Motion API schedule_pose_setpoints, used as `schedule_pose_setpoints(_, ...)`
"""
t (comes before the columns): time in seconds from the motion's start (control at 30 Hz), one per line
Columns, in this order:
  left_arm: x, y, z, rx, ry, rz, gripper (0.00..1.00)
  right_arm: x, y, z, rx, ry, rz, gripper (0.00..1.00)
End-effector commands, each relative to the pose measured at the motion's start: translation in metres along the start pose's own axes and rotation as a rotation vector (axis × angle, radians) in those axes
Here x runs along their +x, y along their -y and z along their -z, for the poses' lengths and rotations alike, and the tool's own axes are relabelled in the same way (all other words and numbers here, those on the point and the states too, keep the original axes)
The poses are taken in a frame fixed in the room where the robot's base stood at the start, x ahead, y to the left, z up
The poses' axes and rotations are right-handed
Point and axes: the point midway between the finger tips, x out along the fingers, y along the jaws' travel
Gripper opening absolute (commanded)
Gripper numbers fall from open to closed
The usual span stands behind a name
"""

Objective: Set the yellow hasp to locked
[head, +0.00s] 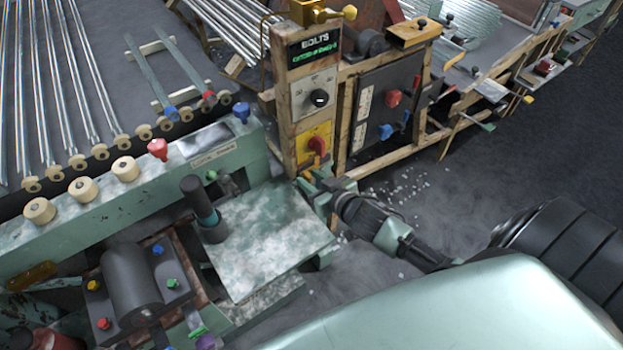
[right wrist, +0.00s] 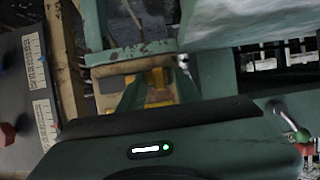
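A yellow plate (head: 302,147) with a red rotary knob (head: 317,145) is fixed low on the wooden post. A small yellow piece, seemingly the hasp (head: 319,173), shows just below it, partly hidden by my right gripper (head: 311,184). In the right wrist view yellow parts (right wrist: 158,78) show beyond and between the two green fingers of my right gripper (right wrist: 157,92). The fingers stand apart, with no clear contact on the yellow parts. Whether the hasp is locked cannot be made out. My left gripper is not in view.
The wooden post (head: 285,110) carries a BOLTS sign (head: 314,48) and a black knob (head: 319,97). A dark cabinet (head: 385,100) with red and blue handles stands to its right. A green-white table (head: 262,240) lies left of my right gripper. Floor at right is open.

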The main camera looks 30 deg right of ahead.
Motion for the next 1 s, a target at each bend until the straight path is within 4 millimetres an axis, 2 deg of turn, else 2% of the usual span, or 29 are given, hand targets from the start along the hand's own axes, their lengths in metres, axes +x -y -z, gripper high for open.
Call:
schedule_pose_setpoints(0.03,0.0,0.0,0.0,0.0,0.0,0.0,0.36,-0.0001,0.0001,-0.0001,0.0,0.0,0.0,0.18)
schedule_pose_setpoints(0.1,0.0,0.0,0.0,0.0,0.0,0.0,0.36,-0.0002,0.0001,-0.0001,0.0,0.0,0.0,0.0)
schedule_pose_setpoints(1.0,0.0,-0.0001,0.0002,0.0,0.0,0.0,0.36,-0.0004,0.0004,-0.0003,0.0,0.001,0.001,0.0)
